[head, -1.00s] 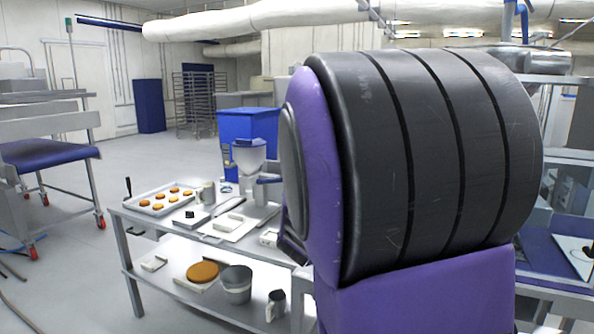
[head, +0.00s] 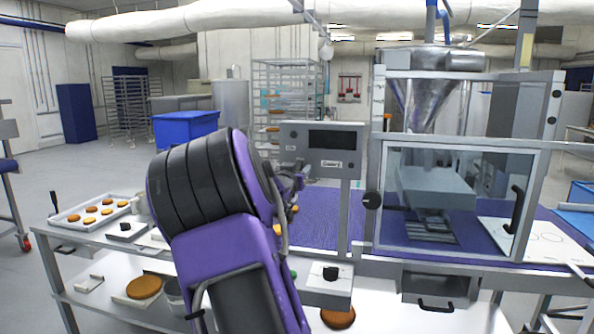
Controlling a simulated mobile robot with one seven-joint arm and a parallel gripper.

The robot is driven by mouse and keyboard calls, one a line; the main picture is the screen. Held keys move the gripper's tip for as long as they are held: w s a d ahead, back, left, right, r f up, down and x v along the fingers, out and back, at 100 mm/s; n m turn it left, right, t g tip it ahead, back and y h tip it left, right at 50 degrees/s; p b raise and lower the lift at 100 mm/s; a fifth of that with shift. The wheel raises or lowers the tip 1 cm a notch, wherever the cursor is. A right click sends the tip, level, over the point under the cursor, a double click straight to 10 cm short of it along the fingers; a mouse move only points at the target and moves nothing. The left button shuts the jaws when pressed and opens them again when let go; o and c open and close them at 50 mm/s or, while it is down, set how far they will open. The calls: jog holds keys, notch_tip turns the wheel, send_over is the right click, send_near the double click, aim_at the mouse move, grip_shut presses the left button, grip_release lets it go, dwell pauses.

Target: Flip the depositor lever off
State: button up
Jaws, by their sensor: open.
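The depositor (head: 435,185) stands at the right in the head view, a framed machine with a steel hopper (head: 428,95) and a clear front door. A black round knob (head: 372,200) sits on its left post, and a black handle (head: 515,208) is on the door's right side. I cannot tell which part is the lever. My gripper (head: 292,182) shows small beyond my purple and black arm, left of the depositor and apart from it. It is open, partly hidden by the arm, and I see nothing in it.
A control panel (head: 322,148) stands on a post left of the depositor. A box with a black knob (head: 330,284) is below it. A tray of cookies (head: 75,217) lies on the left table. A sheet with drawn circles (head: 545,240) lies at the right. Open floor is at the left.

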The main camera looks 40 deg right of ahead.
jog(key=shift+w+d, duration=0.1)
grip_shut()
dwell(0.3)
jog(key=f+b, duration=0.1)
jog(key=b, duration=0.2)
jog(key=shift+t+h+b, duration=0.4)
jog(key=shift+t+b, duration=0.2)
jog(key=shift+b, duration=0.4)
jog(key=shift+r+b, duration=0.1)
jog(key=shift+b, duration=0.25)
jog(key=shift+r, duration=0.1)
grip_release()
jog(key=shift+w, duration=0.1)
